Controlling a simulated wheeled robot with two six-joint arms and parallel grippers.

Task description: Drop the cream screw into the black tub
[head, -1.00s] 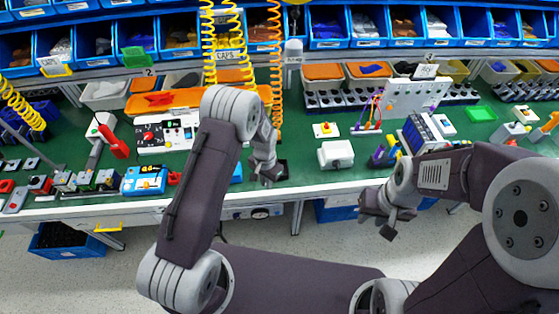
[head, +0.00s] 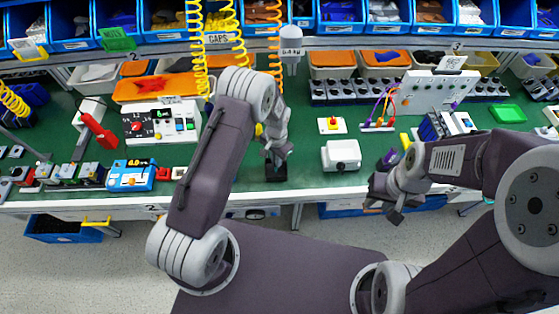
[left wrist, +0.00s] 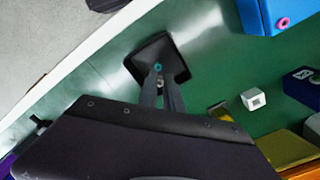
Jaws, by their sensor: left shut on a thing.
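The black tub (head: 277,178) stands near the front edge of the green bench, and it shows in the left wrist view (left wrist: 177,64) as a dark square dish. My left gripper (head: 276,154) points down just above it. In the left wrist view the fingers (left wrist: 160,80) reach over the tub and are shut on a small pale piece, taken as the cream screw (left wrist: 160,82). The fingers hide most of it. A small teal spot shows at the tips. My right gripper (head: 387,203) hangs in front of the bench, away from the tub; its jaw opening is unclear.
A blue meter (head: 131,177) stands left of the tub and a white box (head: 341,155) right of it. A white cube (left wrist: 254,98) lies near the tub in the left wrist view. Yellow coiled cords (head: 240,45) hang behind my left arm.

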